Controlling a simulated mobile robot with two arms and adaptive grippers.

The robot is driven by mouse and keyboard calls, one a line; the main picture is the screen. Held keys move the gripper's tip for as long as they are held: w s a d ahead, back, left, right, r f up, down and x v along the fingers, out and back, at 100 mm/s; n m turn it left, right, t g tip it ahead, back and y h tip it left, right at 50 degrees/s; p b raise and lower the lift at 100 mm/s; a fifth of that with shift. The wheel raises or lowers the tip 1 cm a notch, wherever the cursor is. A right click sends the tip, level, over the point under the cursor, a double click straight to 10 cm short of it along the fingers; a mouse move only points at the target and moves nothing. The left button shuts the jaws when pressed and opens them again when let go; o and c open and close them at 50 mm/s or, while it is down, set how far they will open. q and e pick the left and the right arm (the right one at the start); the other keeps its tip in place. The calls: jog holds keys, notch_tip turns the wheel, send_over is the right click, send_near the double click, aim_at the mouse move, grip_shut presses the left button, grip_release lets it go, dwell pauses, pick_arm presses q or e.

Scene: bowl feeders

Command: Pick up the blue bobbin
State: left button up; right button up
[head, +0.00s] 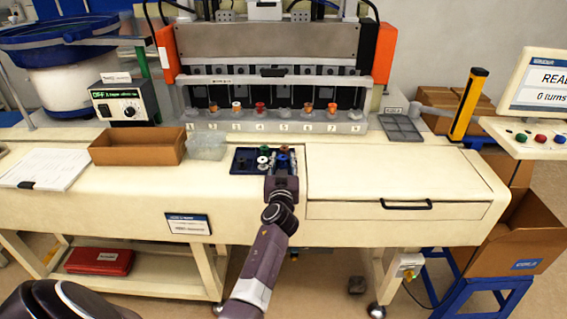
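A small dark blue tray (241,161) lies on the bench in front of the machine and holds several small bobbins. The blue bobbin (283,161) shows in its right part, just beyond my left gripper (283,171). A white bobbin (263,160) and a green one (265,150) are to its left, and an orange-brown one (284,149) is behind it.
A clear box (207,146) and a brown box (137,146) stand left of the tray. The machine (268,42) behind has a numbered row of spools. A grey divided tray (401,128) is at right. The bench top right of the blue tray (400,170) is clear.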

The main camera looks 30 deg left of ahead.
pick_arm(q)
jog(key=shift+s+d+r, duration=0.2)
jog(key=shift+w+f, duration=0.1)
jog(key=shift+f, duration=0.1)
jog(key=c, duration=0.6)
jog(key=shift+c, duration=0.6)
jog(key=shift+r, duration=0.15)
